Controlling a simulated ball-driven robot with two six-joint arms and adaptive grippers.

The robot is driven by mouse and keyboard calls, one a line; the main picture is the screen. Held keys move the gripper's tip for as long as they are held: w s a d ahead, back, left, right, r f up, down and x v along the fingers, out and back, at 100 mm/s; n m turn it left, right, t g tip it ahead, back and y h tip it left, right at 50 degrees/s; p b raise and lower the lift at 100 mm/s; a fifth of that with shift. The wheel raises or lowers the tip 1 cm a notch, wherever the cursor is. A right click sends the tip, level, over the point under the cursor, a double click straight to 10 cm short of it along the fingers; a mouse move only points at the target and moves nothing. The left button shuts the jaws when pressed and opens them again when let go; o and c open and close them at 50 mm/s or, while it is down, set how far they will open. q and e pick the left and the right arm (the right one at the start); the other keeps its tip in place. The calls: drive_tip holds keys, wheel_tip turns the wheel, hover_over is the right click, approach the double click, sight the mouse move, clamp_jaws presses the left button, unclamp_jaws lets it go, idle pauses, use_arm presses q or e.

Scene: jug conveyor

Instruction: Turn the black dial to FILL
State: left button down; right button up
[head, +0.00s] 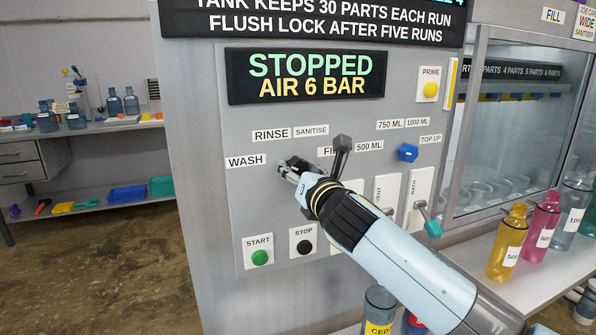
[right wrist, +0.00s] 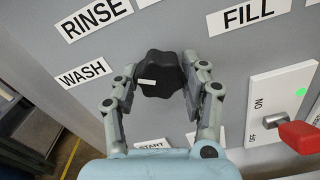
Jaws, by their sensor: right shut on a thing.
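The black dial (right wrist: 165,70) is in the middle of the right wrist view, on the grey panel. Its white mark is on its left part, toward the WASH label (right wrist: 82,73). The RINSE label (right wrist: 93,17) is at the upper left and the FILL label (right wrist: 250,15) at the upper right. The fingers of my right gripper (right wrist: 160,80) are on both sides of the dial, shut on it. In the head view my right gripper (head: 302,172) reaches the panel beside WASH and hides the dial and part of the FILL label. My left gripper is not in view.
A red-handled ON/OFF switch (right wrist: 298,136) is right of the gripper. Below it in the head view are the green START button (head: 260,257) and the black STOP button (head: 304,247). A blue knob (head: 407,153) and a teal-handled lever (head: 430,222) are to the right. Several bottles stand farther right.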

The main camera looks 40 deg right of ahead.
drive_tip(key=m, duration=0.6)
drive_tip(key=shift+a+m, duration=0.1)
drive_tip(key=shift+m, duration=0.2)
drive_tip(key=m+b, duration=0.1)
drive_tip(key=m, duration=0.5)
drive_tip(key=shift+b, duration=0.35)
drive_tip(key=m+b, duration=0.1)
drive_tip(key=m, duration=0.3)
drive_tip(key=shift+r, duration=0.1)
drive_tip(key=m+b, duration=0.1)
drive_tip(key=m, duration=0.2)
drive_tip(key=shift+m, duration=0.3)
drive_tip(key=m+b, duration=0.2)
drive_tip(key=m, duration=0.2)
drive_tip(key=shift+m+b, duration=0.35)
drive_tip(key=shift+m, duration=0.95)
drive_tip(key=shift+r, duration=0.1)
